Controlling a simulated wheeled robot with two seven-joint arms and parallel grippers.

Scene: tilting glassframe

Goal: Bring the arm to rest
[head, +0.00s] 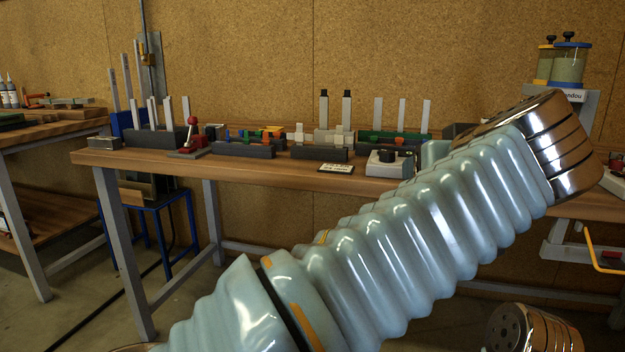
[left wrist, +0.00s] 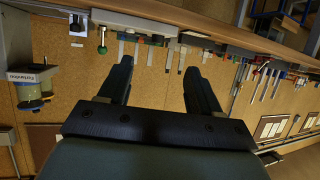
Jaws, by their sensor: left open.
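My own arm, pale blue and ribbed with a copper-coloured joint (head: 570,145) at its far end, crosses the head view from bottom left to upper right. It hides part of the workbench. No gripper shows in the head view. In the left wrist view, which is upside down, my left gripper (left wrist: 160,66) has its two dark fingers spread apart with nothing between them. Beyond the fingers are the cork wall and the bench edge, with free space around the tips. My right gripper is not in view.
A wooden workbench (head: 250,176) carries racks with upright bars, a red-knobbed lever (head: 191,135) and a grey box with a black knob (head: 391,162). Yellow-green jars (head: 569,66) stand at the upper right. A second bench (head: 60,126) is at the left. Open floor lies in front.

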